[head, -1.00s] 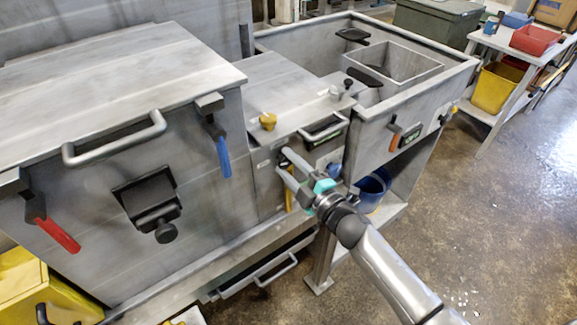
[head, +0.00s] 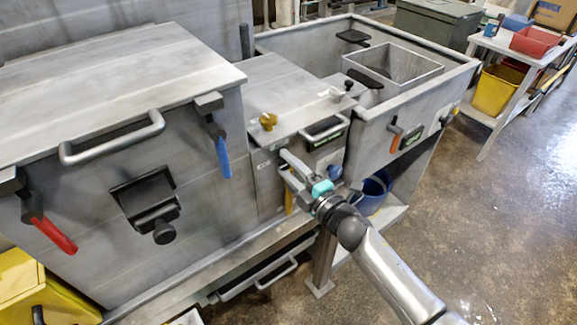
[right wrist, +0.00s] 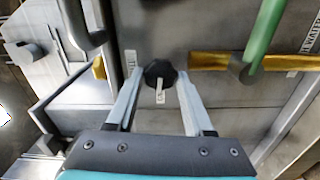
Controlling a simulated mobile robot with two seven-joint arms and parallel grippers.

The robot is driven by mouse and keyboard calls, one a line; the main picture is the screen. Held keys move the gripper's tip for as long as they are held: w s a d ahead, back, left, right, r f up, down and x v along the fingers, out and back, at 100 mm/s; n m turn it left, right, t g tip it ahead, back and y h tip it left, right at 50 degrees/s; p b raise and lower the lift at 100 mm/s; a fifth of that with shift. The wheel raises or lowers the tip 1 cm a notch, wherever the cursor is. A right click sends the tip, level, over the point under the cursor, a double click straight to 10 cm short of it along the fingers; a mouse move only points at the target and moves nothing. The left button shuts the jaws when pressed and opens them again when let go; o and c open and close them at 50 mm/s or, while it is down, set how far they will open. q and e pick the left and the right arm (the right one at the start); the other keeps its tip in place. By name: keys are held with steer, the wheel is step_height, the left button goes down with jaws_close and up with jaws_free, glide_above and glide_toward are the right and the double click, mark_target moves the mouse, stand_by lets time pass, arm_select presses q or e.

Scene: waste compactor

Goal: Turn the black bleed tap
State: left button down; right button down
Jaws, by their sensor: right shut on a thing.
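The black bleed tap (right wrist: 160,70) is a small dark knob with a pale pointer, on the grey front panel in the right wrist view. My right gripper (right wrist: 160,80) has one finger on each side of the knob and is shut on it. In the head view my right gripper (head: 284,164) reaches the front of the middle grey unit (head: 268,195), and its fingers hide the tap there. My left gripper is not in view.
In the right wrist view a green lever (right wrist: 265,30) and a brass pipe (right wrist: 215,61) are right of the tap. Open floor (head: 490,220) lies to the right.

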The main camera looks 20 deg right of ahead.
steer(key=shift+c, duration=1.6)
jaws_free()
steer(key=shift+s, duration=0.1)
steer(key=v, duration=1.5)
steer(key=shift+b, duration=0.45)
steer(key=s+d+f+m+g+h+b, duration=0.1)
steer(key=s+f+m+g+h, duration=0.2)
steer(key=f, duration=0.7)
steer(key=s+d+f+m+g+h+b, duration=0.15)
steer(key=f+m, duration=0.25)
steer(key=f, duration=0.7)
steer(key=s+d+f+m+g+h+b, duration=0.1)
steer(key=s+f+m+g, duration=0.2)
steer(key=f, duration=0.7)
steer(key=s+a+f+m+g+b, duration=0.1)
steer(key=s+f+m+g, duration=0.3)
steer(key=s+f, duration=0.5)
steer(key=s+a+f+m+g+b, duration=0.2)
steer(key=s+f, duration=0.8)
steer(key=s, duration=0.6)
steer(key=shift+a+f+m+g+h, duration=0.35)
steer(key=shift+a+m+g, duration=0.1)
steer(key=shift+m+g, duration=0.8)
